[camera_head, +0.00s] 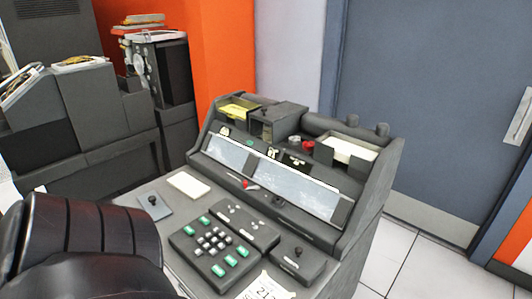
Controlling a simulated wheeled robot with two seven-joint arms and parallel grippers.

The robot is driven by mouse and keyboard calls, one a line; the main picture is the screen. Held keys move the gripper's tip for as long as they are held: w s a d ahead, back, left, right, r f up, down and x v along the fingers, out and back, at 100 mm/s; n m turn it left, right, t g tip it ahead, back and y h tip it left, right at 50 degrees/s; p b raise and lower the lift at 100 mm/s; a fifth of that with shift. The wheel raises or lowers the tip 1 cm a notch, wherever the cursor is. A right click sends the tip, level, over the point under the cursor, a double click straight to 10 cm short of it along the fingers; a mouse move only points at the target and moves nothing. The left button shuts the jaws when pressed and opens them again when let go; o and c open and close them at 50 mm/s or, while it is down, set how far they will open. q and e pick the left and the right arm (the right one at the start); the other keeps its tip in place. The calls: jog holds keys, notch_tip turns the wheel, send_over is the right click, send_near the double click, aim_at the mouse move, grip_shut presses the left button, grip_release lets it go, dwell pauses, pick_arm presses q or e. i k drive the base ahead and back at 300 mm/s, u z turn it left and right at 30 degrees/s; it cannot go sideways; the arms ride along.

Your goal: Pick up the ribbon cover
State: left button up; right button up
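A dark grey card punch machine (372,207) stands in the middle of the view, with a sloped front and a keyboard below. A grey box-shaped lid (287,113) sits on its top, between a slot with yellow cards and a bay with white cards. It may be the ribbon cover, but I cannot tell for sure. It appears to rest in place, with nothing touching it from above. Neither of my grippers is in view.
A black padded chair (65,240) fills the lower left, in front of the desk. The keyboard (212,250), a white card stack (188,185) and a printed sheet (266,288) lie on the desk. More machines stand at the back left. Tiled floor (415,265) is clear at right.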

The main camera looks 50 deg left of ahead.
aim_at(303, 264)
jog(key=k, duration=0.35)
jog(key=u, duration=1.3)
